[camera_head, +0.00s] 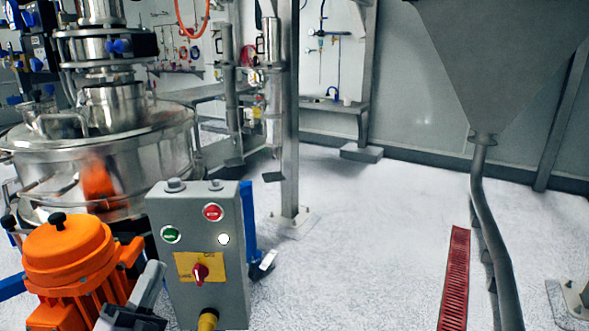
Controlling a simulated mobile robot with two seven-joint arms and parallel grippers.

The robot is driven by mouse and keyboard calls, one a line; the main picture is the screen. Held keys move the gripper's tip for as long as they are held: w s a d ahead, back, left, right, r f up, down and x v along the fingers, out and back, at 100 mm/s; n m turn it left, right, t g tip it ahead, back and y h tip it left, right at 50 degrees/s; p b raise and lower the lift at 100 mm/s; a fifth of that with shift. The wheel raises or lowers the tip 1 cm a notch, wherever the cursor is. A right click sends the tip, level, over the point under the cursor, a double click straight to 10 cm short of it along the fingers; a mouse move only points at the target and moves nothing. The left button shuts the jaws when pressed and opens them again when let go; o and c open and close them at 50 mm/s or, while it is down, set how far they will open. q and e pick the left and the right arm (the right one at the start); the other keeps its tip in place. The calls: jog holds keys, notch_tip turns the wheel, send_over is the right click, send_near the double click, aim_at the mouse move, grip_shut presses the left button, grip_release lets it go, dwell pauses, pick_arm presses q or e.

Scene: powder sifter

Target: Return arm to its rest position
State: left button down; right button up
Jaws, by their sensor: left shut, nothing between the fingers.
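My left gripper (153,271) is at the bottom left, with a dark body and grey fingers pointing up. It is shut and empty. It is in front of the orange motor (68,255) and just left of the grey control box (207,285) in the picture. I cannot tell whether it touches either one. The box has a green button (171,235), a red button (213,212), a white lamp (223,239) and a red rotary switch (200,273) on a yellow plate. My right gripper is not in view.
The steel sifter (90,160) stands behind the motor at the left. A metal post (290,120) rises behind the box. A large grey hopper (500,60) with a pipe is at the right, near a red floor grate (455,280). The middle floor (350,240) is clear.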

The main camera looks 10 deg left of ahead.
pick_arm(q)
jog(key=s+d+f+n+g+y+p, duration=0.1)
jog(key=s+d+f+n+g+p, duration=0.3)
jog(key=s+f+n+g, duration=0.3)
jog(key=s+d+f+n+g+y+p, duration=0.2)
jog(key=s+d+f+n+g+p, duration=0.2)
jog(key=f, duration=0.9)
jog(key=s+d+n+g, duration=0.1)
jog(key=s+n+g, duration=0.2)
jog(key=s+n, duration=0.1)
jog(key=shift+s+f+g+y, duration=0.3)
jog(key=shift+s+f+g, duration=0.1)
jog(key=shift+s, duration=0.3)
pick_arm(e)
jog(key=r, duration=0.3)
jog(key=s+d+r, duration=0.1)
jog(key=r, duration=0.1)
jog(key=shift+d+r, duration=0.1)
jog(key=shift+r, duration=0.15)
pick_arm(q)
jog(key=shift+r, duration=0.1)
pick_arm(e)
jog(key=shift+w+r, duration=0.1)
